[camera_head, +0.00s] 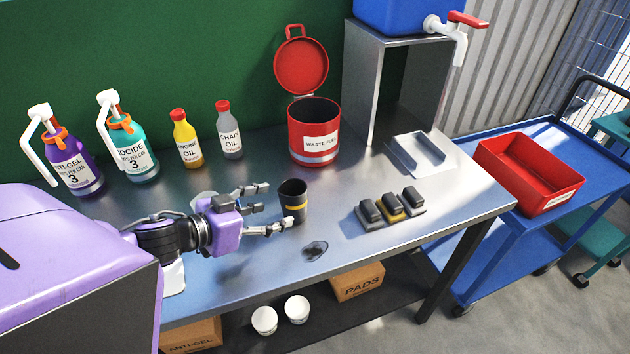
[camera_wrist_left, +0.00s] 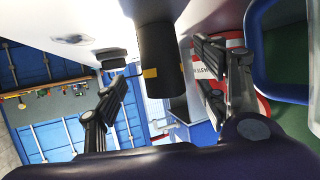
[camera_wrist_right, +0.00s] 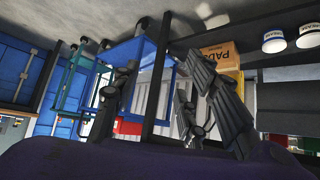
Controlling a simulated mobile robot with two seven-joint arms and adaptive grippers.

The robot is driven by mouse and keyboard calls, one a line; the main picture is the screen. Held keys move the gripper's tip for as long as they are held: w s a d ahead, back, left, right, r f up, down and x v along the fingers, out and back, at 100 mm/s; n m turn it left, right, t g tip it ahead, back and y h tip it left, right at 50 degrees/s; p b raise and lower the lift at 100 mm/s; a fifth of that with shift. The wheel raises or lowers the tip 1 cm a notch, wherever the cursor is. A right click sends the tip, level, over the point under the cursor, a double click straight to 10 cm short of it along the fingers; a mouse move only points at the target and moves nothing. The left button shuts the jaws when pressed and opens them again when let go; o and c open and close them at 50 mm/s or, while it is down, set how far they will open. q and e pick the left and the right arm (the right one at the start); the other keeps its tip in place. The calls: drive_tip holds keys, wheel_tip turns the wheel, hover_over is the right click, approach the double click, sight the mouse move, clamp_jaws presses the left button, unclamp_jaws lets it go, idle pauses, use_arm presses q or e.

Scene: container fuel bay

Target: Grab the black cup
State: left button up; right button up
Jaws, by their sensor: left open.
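The black cup (camera_head: 293,203) with a yellow band stands upright on the metal table. My left gripper (camera_head: 272,207) is open, with its fingertips pointing at the cup from the left, one finger on the far side and one on the near side. In the left wrist view the dark cup (camera_wrist_left: 160,55) appears between the spread fingers, with gaps on both sides. I see no clear contact. My right gripper (camera_wrist_right: 165,95) shows only in its own wrist view, open and empty, away from the cup.
Bottles, including a yellow one (camera_head: 186,143), line the table's back left.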

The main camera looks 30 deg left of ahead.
sight(285, 207)
use_arm(q)
drive_tip(key=shift+w, duration=0.2)
drive_tip(key=shift+w+d+f, duration=0.3)
drive_tip(key=shift+w+d, duration=0.05)
drive_tip(key=shift+w, duration=0.25)
drive_tip(key=shift+w+f, duration=0.1)
drive_tip(key=shift+w, duration=0.05)
drive_tip(key=x, duration=0.4)
drive_tip(key=shift+w+f+b, duration=0.15)
drive_tip(key=shift+w+b, duration=0.05)
drive_tip(key=shift+b, duration=0.1)
drive_tip(key=shift+w+d+f, duration=0.1)
drive_tip(key=shift+w+f, duration=0.1)
drive_tip(key=shift+w, duration=0.15)
use_arm(e)
drive_tip(key=shift+s+d+f, duration=0.2)
drive_tip(key=shift+s+f, duration=0.4)
drive_tip(key=shift+s, duration=0.35)
drive_tip(key=shift+s, duration=0.15)
use_arm(q)
drive_tip(key=shift+c, duration=0.7)
drive_tip(key=c, duration=1.2)
use_arm(e)
drive_tip(key=shift+s+d+f, duration=0.1)
drive_tip(key=shift+s+f, duration=0.05)
